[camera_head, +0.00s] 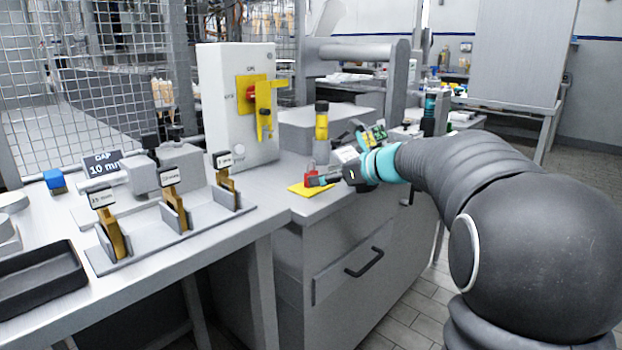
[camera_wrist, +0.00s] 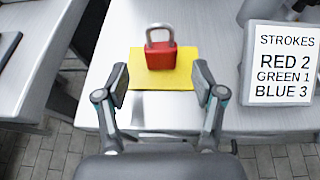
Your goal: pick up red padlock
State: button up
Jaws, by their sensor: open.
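The red padlock (camera_wrist: 160,57) stands on a yellow mat (camera_wrist: 182,76) in the wrist view, with its grey shackle at the top. In the head view the padlock (camera_head: 311,178) shows small on the yellow mat (camera_head: 302,190), partly hidden by my gripper (camera_head: 328,181). In the wrist view my gripper (camera_wrist: 161,86) is open and empty. Its two fingers stand left and right of the padlock's line, and the padlock sits between and a little beyond the fingertips, apart from both.
A sign (camera_wrist: 283,65) reading "STROKES RED 2 GREEN 1 BLUE 3" stands right of the mat. A white box (camera_head: 236,105) with a red and yellow switch stands behind. A yellow-topped cylinder (camera_head: 321,133) stands close by. A grey rack (camera_head: 150,247) with labelled gauges is at left.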

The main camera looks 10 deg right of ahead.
aim_at(312, 172)
jog(key=x, duration=0.5)
jog(key=shift+r, duration=0.1)
jog(key=shift+d, duration=0.1)
jog(key=c, duration=1.3)
